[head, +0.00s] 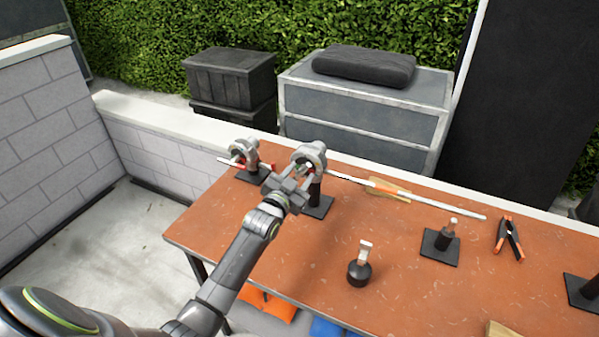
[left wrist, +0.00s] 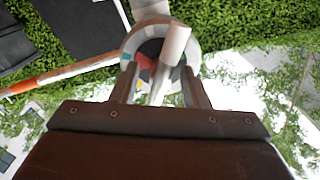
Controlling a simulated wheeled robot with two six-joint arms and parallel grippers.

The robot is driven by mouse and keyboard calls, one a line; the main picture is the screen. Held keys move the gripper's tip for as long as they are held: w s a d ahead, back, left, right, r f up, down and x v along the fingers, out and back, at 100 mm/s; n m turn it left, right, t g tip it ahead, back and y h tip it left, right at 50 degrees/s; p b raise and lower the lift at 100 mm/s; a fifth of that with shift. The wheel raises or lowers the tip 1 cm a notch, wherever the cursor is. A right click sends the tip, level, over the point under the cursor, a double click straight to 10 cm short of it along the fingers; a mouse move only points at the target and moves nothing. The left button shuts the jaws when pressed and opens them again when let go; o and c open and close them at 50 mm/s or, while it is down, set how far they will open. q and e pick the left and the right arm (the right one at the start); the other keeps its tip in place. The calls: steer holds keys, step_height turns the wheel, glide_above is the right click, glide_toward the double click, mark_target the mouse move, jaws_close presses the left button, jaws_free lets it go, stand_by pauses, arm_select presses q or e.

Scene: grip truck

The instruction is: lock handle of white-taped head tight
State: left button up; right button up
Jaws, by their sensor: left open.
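A round grey grip head (head: 309,154) stands on a short black post with a square base (head: 319,208) near the table's back edge. A second grip head (head: 243,150), with red on its handle, stands to its left. My left gripper (head: 289,184) is open, just in front of the nearer head. In the left wrist view, the open fingers (left wrist: 160,76) reach up to the round head (left wrist: 128,47), and a pale handle (left wrist: 175,44) shows between and beyond their tips. I cannot tell whether they touch it. White tape is not clearly readable. My right gripper is out of view.
A long pale rod (head: 440,207) with an orange section runs right from the nearer head. The orange-brown table (head: 300,255) also holds a black weighted piece (head: 359,271), a short post on a base (head: 440,243) and a spring clamp (head: 510,239). The table's front middle is mostly clear.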

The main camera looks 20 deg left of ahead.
arm_select(q)
steer(key=shift+w, duration=0.25)
steer(key=shift+c, duration=0.2)
jaws_close()
steer(key=shift+m, duration=0.4)
steer(key=m+b, duration=0.2)
steer(key=m, duration=0.1)
steer(key=shift+f+m, duration=0.1)
steer(key=shift+m, duration=0.2)
steer(key=m+b, duration=0.1)
steer(key=m, duration=0.4)
steer(key=shift+b, duration=0.3)
